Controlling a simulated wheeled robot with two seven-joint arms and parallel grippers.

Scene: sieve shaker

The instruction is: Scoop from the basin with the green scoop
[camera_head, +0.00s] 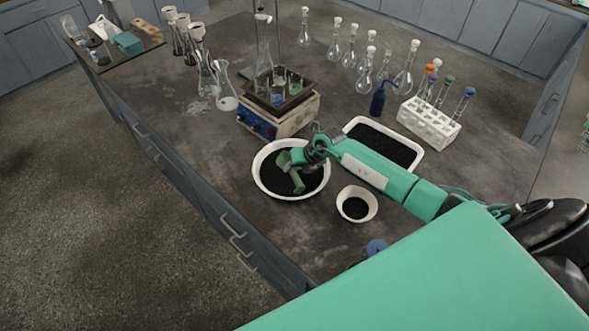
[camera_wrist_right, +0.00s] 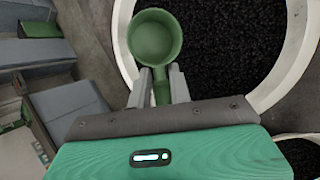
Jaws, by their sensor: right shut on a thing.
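The basin (camera_head: 262,184) is a round white bowl holding black granular material, on the dark bench left of my right arm. The green scoop (camera_head: 296,182) is over the basin in the head view. In the right wrist view, the scoop (camera_wrist_right: 154,38) shows its round cup, which looks empty, beside the basin's white rim (camera_wrist_right: 126,62). My right gripper (camera_wrist_right: 163,84) is shut on the scoop's handle. In the head view, my right gripper (camera_head: 303,161) is above the basin's far right side. My left gripper is not in view.
A small white bowl (camera_head: 371,203) with black material stands right of the basin, and a white rectangular tray (camera_head: 417,160) lies behind my right arm. A shaker device (camera_head: 297,118) stands behind the basin. Flasks, a blue bottle (camera_head: 377,101) and a tube rack (camera_head: 428,127) stand farther back.

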